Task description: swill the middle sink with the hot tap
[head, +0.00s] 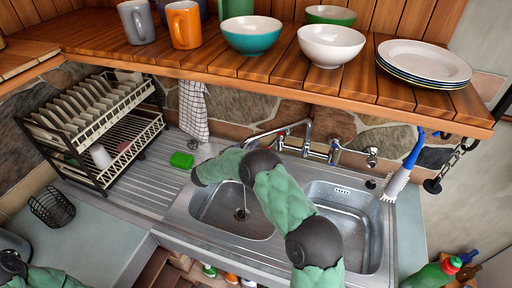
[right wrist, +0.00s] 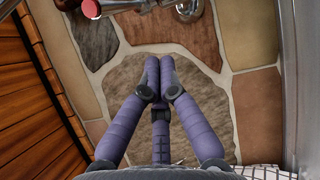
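The metal tap (head: 306,140) stands behind the sinks, its spout reaching left over the middle sink (head: 232,222). A thin pale streak hangs above that sink's drain; I cannot tell surely whether it is running water. A red-ended tap part (right wrist: 90,8), likely the hot tap's handle, shows at the top of the right wrist view. My right arm crosses in front of the sinks. My right gripper (right wrist: 155,70) has its purple fingertips together, nothing seen between them, before the stone wall and apart from the red part. In the head view its fingers are hidden. My left gripper is out of view.
A wooden shelf (head: 225,68) with bowls, mugs and plates overhangs the sinks. A dish rack (head: 90,125), green sponge (head: 181,160) and hanging towel (head: 193,108) are left. The right sink (head: 350,225) looks empty; a blue-handled brush (head: 404,170) is beside it.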

